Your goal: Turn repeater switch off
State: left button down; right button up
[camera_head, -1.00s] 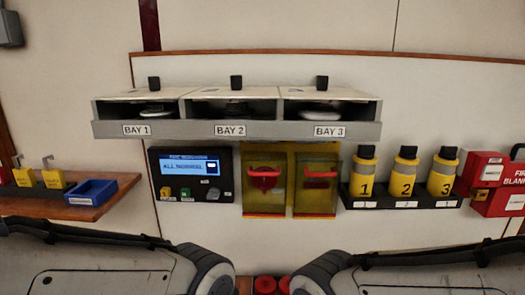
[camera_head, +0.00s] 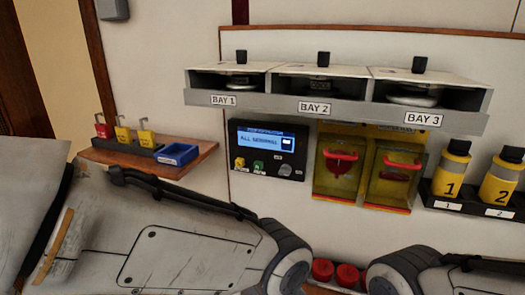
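A dark wall panel (camera_head: 268,149) sits below the bay shelf, left of two covered units. Its lit blue screen (camera_head: 266,139) seems to read "ALL NORMAL". Below the screen are a yellow part (camera_head: 240,163), a green part (camera_head: 258,167) and a grey round part (camera_head: 285,170) with small labels. I cannot tell which part, if any, is the repeater switch, or its position. My two arms cross the bottom of the view, below the panel. Neither gripper shows.
Two yellow-framed clear covers with red handles (camera_head: 340,156) (camera_head: 396,162) hang right of the panel. A shelf (camera_head: 333,109) marked BAY 1 to BAY 3 juts out above. A wooden ledge (camera_head: 200,160) with a blue tray (camera_head: 179,154) is at left. Numbered yellow bottles (camera_head: 450,172) stand right.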

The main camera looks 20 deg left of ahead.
aim_at(285, 170)
jog(key=z, duration=1.2)
jog(key=k, duration=1)
jog(key=u, duration=1.15)
jog(key=i, duration=0.5)
